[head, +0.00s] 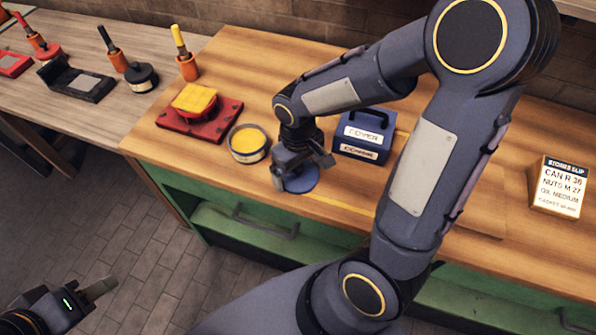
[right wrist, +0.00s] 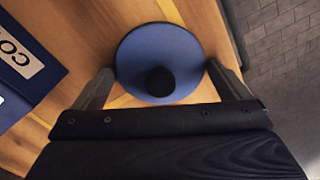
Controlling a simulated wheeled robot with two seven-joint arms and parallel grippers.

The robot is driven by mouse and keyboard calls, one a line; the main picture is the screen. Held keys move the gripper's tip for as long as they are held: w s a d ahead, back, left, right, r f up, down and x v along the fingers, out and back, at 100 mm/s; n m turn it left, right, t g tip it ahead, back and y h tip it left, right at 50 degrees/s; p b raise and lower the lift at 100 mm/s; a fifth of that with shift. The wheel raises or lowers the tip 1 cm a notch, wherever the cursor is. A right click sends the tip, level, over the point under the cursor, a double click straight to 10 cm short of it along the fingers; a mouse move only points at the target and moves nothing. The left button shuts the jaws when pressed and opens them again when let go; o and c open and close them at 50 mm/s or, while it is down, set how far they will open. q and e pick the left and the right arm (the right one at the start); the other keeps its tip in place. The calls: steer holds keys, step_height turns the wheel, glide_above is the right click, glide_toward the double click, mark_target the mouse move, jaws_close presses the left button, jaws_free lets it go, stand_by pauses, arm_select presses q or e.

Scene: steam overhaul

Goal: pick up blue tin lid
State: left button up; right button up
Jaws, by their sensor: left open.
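The blue tin lid (head: 302,181) is a flat round disc on the wooden bench, near its front edge, partly hidden by my right gripper. In the right wrist view the lid (right wrist: 160,50) shows a dark round knob (right wrist: 160,81) near its middle. My right gripper (head: 292,176) is low over the lid. In the right wrist view its fingers (right wrist: 160,70) are spread wide, one at each side of the lid, with the knob between them; contact with the rim cannot be told. My left gripper (head: 98,289) is open and empty over the floor at lower left.
An open tin with yellow contents (head: 248,143) stands just left of the lid. A blue labelled box (head: 364,135) stands to its right. A red tray (head: 199,120) with a yellow-topped block lies farther left. A slip sign (head: 558,187) stands at far right.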

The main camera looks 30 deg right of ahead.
steer(key=c, duration=0.5)
